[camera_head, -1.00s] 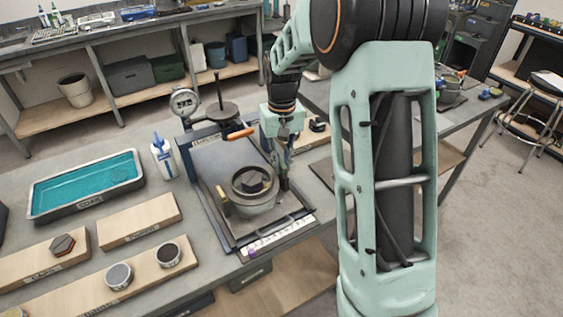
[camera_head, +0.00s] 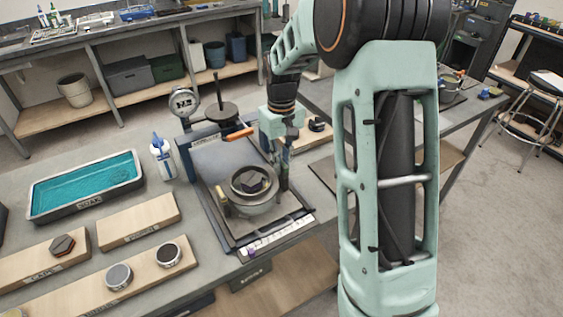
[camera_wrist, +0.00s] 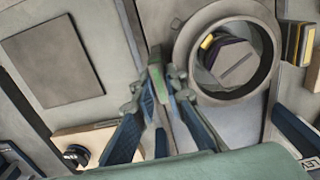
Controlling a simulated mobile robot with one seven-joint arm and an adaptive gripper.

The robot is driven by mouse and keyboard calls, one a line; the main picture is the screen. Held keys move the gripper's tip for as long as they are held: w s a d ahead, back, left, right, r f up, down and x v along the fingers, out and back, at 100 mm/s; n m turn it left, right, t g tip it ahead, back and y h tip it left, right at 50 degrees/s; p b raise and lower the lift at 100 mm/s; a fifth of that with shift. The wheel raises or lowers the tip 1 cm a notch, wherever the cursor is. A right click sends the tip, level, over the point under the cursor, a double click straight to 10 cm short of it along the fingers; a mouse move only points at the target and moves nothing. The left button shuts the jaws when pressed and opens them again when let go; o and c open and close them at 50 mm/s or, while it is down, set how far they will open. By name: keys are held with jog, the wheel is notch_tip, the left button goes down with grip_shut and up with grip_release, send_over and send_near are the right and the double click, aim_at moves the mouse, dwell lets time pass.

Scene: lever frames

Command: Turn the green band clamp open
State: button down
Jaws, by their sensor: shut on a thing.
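The metal ring assembly (camera_head: 253,205) stands on the dark plate on the bench, with a dark hexagonal piece inside its round opening. In the wrist view, the ring (camera_wrist: 228,50) is at upper right. My gripper (camera_wrist: 168,90) is low beside the ring, its fingers closed around a narrow green piece (camera_wrist: 170,80), which appears to be the band clamp's lever. The fingers hide much of it, and its join to the ring is unclear. In the head view, my gripper (camera_head: 284,180) is at the right side of the ring, and the green piece cannot be made out.
An orange-handled part (camera_head: 240,133) and a dial gauge (camera_head: 184,102) stand behind the ring. The dark plate (camera_head: 215,160) has clear room behind the ring.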

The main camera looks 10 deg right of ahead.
jog(key=c, duration=2)
grip_release()
jog(key=shift+o, duration=0.2)
notch_tip(320, 180, up, 12)
